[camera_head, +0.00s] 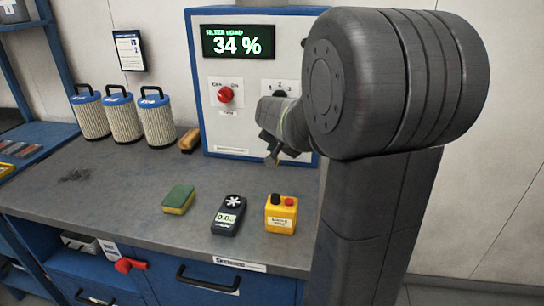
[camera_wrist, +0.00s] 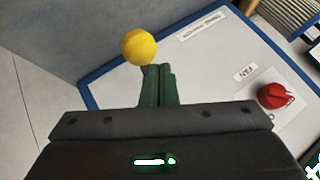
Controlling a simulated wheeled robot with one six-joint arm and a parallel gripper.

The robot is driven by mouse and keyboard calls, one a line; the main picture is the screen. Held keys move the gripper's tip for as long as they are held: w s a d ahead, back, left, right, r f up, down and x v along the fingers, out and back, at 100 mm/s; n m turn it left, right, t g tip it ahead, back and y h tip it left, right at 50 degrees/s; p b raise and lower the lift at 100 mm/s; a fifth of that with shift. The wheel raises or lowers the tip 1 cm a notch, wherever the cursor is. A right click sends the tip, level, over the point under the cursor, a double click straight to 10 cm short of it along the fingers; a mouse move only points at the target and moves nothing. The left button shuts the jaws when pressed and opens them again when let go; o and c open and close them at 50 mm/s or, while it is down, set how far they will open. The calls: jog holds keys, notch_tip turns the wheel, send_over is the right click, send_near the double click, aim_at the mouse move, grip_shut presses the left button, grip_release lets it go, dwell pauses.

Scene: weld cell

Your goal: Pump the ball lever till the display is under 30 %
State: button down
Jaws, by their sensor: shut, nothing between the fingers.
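The display (camera_head: 238,42) on the blue-framed white panel (camera_head: 213,145) reads 34 %. A yellow ball (camera_wrist: 139,47) shows in the wrist view, just beyond my fingertips and slightly left of them. My gripper (camera_wrist: 158,70) is shut with its green fingers together and nothing held. The fingertips look close to the ball, but I cannot tell whether they touch it. In the head view my gripper (camera_head: 273,157) hangs in front of the panel's lower right. The ball is not visible there, and my arm covers the panel's right side.
A red knob (camera_head: 225,95) sits on the panel, left of my gripper. Several filter cartridges (camera_head: 123,115) and a brush (camera_head: 190,140) stand at the back left. A sponge (camera_head: 179,199), a handheld meter (camera_head: 229,215) and a yellow button box (camera_head: 281,214) lie on the bench.

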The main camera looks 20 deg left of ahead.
jog(key=shift+f+b, duration=1.8)
jog(key=shift+f, duration=0.5)
dwell(1.6)
jog(key=shift+r, duration=0.15)
dwell(0.5)
jog(key=shift+r+p, duration=2.05)
jog(key=shift+r, duration=0.55)
jog(key=shift+r+p, duration=1.9)
jog(key=shift+r, duration=0.6)
